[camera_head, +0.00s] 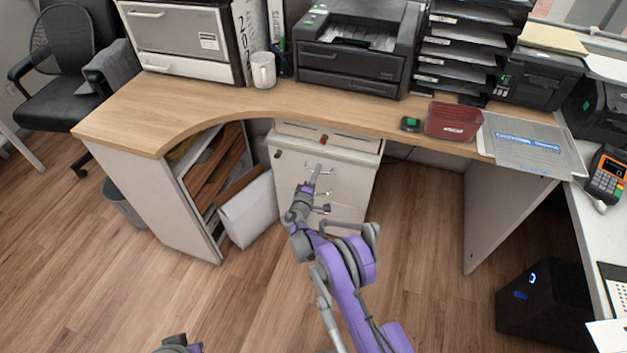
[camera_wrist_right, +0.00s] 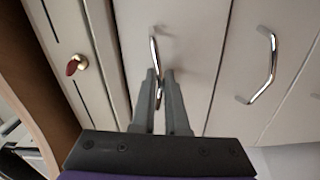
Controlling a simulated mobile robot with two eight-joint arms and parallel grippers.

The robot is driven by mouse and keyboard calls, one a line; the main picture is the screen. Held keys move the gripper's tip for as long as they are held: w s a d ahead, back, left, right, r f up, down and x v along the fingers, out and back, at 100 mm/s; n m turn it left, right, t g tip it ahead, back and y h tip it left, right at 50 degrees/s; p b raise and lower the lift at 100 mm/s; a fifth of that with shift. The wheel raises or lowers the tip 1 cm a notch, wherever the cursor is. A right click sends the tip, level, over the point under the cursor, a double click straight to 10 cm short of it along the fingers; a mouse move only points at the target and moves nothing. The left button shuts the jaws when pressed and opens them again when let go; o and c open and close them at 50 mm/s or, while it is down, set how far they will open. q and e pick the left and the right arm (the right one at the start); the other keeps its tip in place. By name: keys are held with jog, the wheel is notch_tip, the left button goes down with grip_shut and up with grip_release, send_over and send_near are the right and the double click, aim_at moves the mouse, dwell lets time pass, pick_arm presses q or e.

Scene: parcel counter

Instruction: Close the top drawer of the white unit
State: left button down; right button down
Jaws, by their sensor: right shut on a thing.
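The white unit (camera_head: 350,190) stands under the wooden desk, with several metal handles on its front. My right gripper (camera_head: 316,172) is at the upper handle of the unit. In the right wrist view, the gripper (camera_wrist_right: 160,75) is shut on the top drawer handle (camera_wrist_right: 154,48), a curved metal bar that runs between its fingers. A second handle (camera_wrist_right: 270,65) is clear of the fingers to the right. How far the top drawer stands out is hard to tell.
A red key (camera_wrist_right: 76,65) sits in the lock near the top drawer. A white box-like object (camera_head: 249,210) leans left of the unit, by the desk's open shelf. The desk top (camera_head: 220,108) overhangs the unit. A black box (camera_head: 545,300) stands on the floor at right. Floor in front is clear.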

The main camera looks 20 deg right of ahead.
jog(key=shift+w+d, duration=0.25)
jog(key=shift+w, duration=0.15)
jog(key=c, duration=1)
grip_release()
jog(key=shift+o, duration=0.2)
jog(key=p+v, duration=0.1)
jog(key=v, duration=0.9)
jog(key=shift+s+a+p, duration=0.25)
jog(key=shift+s+p, duration=0.05)
